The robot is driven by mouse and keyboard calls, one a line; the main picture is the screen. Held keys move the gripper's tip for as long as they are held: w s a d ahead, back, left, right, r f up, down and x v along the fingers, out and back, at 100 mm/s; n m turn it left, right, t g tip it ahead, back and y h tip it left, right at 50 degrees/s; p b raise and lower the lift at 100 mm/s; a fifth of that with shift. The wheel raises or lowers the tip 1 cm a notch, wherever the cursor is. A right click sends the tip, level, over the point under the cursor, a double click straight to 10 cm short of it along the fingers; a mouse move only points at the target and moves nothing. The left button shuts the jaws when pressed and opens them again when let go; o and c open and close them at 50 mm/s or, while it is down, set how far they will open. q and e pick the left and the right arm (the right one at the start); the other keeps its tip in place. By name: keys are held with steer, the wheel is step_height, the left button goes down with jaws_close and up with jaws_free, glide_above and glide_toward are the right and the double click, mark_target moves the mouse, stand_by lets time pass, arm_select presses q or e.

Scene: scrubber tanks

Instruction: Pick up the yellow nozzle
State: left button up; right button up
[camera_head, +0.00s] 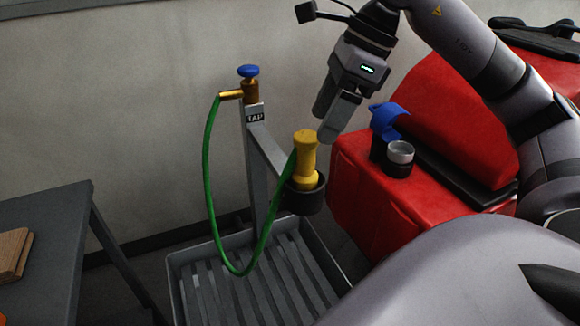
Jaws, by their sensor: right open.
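The yellow nozzle (306,158) stands upright in a dark round holder (305,197) beside the tap post. A green hose (208,180) hangs in a loop from the brass tap (233,95) to the nozzle. My right gripper (333,132) is above and just to the right of the nozzle, pointing down. Its jaws are open, and the nozzle is not between them as far as I can see; one finger partly hides the other. I cannot tell whether a fingertip touches the nozzle. My left gripper is not in view.
A red scrubber machine (375,200) with a blue cap (388,118) and an open filler neck (400,152) stands close on the right. A grey slatted tray (180,290) lies below the holder. A dark table (60,225) is at the left. The wall is behind.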

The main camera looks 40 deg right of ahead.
mark_target(305, 150)
steer(key=x, duration=0.7)
steer(key=shift+a, duration=0.45)
steer(key=shift+r, duration=0.1)
steer(key=c, duration=1.1)
